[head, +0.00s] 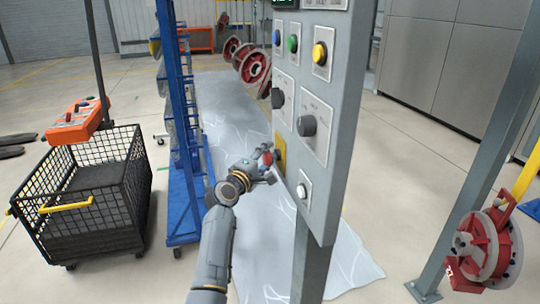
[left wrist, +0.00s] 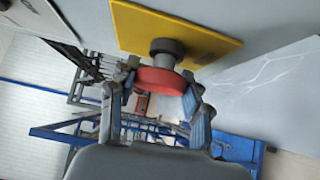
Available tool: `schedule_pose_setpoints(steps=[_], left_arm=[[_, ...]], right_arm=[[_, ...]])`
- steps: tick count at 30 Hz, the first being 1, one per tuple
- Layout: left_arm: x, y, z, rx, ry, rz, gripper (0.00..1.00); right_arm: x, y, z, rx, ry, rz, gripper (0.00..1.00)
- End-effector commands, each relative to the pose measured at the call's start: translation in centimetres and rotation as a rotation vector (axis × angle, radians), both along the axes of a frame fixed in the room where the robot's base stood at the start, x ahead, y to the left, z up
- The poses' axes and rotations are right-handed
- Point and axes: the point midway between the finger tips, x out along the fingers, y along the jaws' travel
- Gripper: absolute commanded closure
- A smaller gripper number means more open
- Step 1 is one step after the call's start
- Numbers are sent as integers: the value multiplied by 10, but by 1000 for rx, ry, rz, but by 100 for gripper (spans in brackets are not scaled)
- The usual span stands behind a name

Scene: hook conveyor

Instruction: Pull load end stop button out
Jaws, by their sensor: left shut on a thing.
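The red stop button (left wrist: 160,80) has a dark collar and sits on a yellow plate (left wrist: 185,38) in the left wrist view. In the head view, the button (head: 267,158) stands out from the yellow plate (head: 279,153) on the grey control panel (head: 318,100). My left gripper (head: 266,164) is at the button, with one finger on each side of its red head. The left wrist view also shows the gripper (left wrist: 163,95) shut on the button. Part of the button is hidden by the fingers in the head view. My right gripper is in neither view.
Black knobs (head: 307,125), a yellow button (head: 319,53) and a white button (head: 302,191) are on the same panel. A blue rack (head: 180,120) and a black wire cart (head: 85,195) stand to the left. A post (head: 480,160) and red reel stand at right.

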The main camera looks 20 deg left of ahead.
Motion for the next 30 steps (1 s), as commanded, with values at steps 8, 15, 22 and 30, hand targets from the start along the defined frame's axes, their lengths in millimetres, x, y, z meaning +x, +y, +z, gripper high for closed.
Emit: schedule_pose_setpoints(steps=[8,15,22,30], left_arm=[[0,1,-1,0,2,1,30],[0,1,-1,0,1,1,28],[-9,2,-2,0,2,1,28],[-56,12,-2,0,2,3,28]], right_arm=[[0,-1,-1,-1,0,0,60],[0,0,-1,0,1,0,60],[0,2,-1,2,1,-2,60],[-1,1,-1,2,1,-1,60]])
